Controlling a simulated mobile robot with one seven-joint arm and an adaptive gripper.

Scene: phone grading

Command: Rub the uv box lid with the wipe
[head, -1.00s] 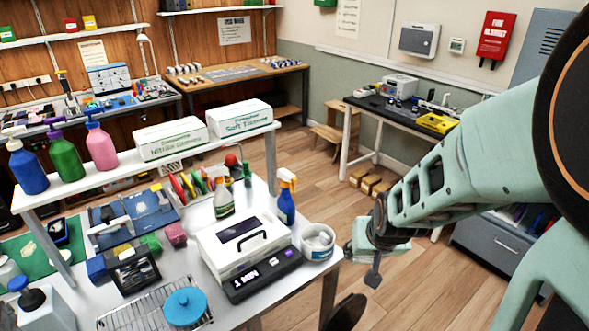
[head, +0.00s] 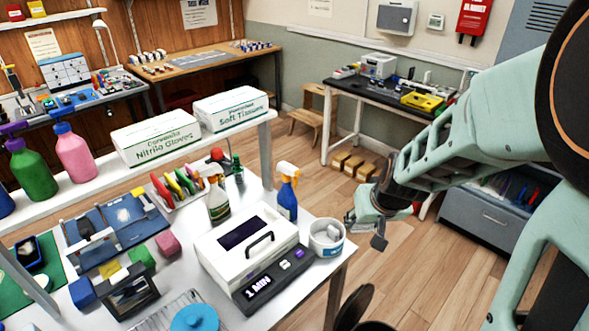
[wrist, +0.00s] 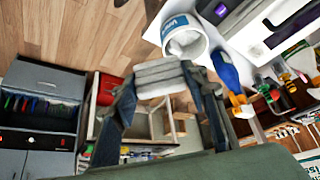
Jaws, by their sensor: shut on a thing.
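The uv box (head: 215,252) is a white box on the white table, its lid (head: 268,222) closed, with a dark window and a black handle. A display panel is at its front. In the wrist view, part of the uv box lid (wrist: 268,32) shows at the top right. My gripper (head: 366,222) is right of the table's edge, apart from the box. In the wrist view, my gripper (wrist: 160,82) is shut on a pale grey folded wipe (wrist: 158,72). The wipe is hard to make out in the head view.
A white tub (head: 326,241) with white contents stands between the uv box and my gripper. A blue spray bottle (head: 287,200) and a green-labelled spray bottle (head: 217,203) stand behind the box. A raised shelf (head: 100,176) carries boxes and pump bottles. Open floor lies right of the table.

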